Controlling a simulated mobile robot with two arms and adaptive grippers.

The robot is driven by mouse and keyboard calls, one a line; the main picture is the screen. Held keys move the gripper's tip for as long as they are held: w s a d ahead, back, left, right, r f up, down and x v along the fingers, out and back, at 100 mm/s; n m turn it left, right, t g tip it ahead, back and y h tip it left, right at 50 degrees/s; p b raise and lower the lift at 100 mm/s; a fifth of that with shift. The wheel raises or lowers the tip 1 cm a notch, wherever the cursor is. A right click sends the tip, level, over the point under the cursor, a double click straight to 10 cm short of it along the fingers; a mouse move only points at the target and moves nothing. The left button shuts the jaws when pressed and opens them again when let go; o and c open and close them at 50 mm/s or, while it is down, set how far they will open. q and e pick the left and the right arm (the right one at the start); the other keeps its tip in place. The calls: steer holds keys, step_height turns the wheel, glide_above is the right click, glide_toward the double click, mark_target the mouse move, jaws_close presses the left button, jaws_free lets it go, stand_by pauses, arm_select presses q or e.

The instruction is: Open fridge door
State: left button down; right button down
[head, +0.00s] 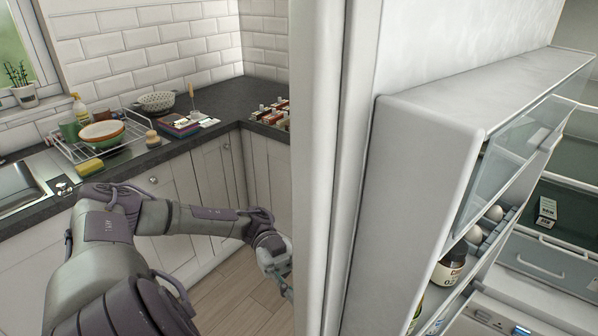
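The fridge door (405,190) stands open in the head view, seen from its edge, with its inner shelves facing right. The door shelves hold a dark jar (449,265) and eggs (474,234). The fridge interior (585,190) shows at the far right. My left arm comes in from the left and its wrist reaches to the outer side of the door. My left gripper (287,282) shows only in part at the door's left edge; its fingers are mostly hidden behind the door. My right gripper is out of view.
A dark worktop (222,106) runs along the back left with a sink (15,190), a dish rack (95,142), a colander (157,101) and several small boxes (272,112). White cabinets (205,190) stand below. Bare wooden floor (235,300) lies left of the door.

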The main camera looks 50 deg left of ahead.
arm_select(q)
steer(key=c, duration=1.1)
jaws_free()
steer(key=v, duration=1.2)
